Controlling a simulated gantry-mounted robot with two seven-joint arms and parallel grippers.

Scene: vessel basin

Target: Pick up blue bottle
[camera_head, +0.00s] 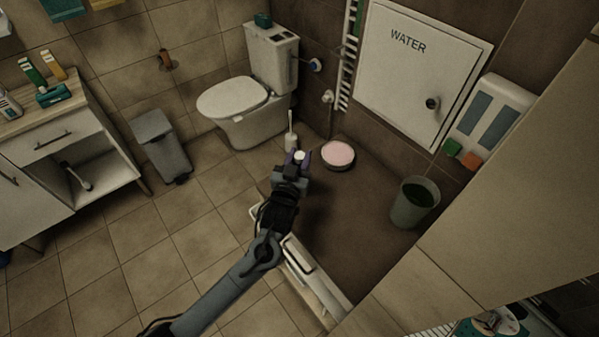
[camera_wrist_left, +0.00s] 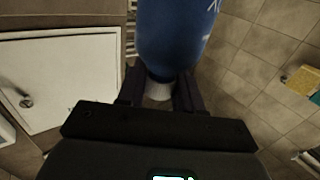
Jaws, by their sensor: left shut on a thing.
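The blue bottle (camera_wrist_left: 178,40) fills the upper middle of the left wrist view, with pale lettering near its top edge and a whitish cap (camera_wrist_left: 158,91). My left gripper (camera_wrist_left: 158,88) is shut on the bottle at its cap end, one dark finger on each side. In the head view my left gripper (camera_head: 298,160) is over the brown floor patch, in front of the toilet. There a small white top with purple-blue edges shows at the fingertips; the rest of the bottle is hidden. I cannot tell the bottle's height above the floor. My right gripper is not in view.
A toilet (camera_head: 242,108) and a grey bin (camera_head: 160,145) stand behind and left. A toilet brush (camera_head: 290,138), a round pink-topped object (camera_head: 338,154) and a green-grey bucket (camera_head: 412,204) stand nearby. A white WATER cabinet (camera_head: 420,70) is on the wall. Floor at left is clear.

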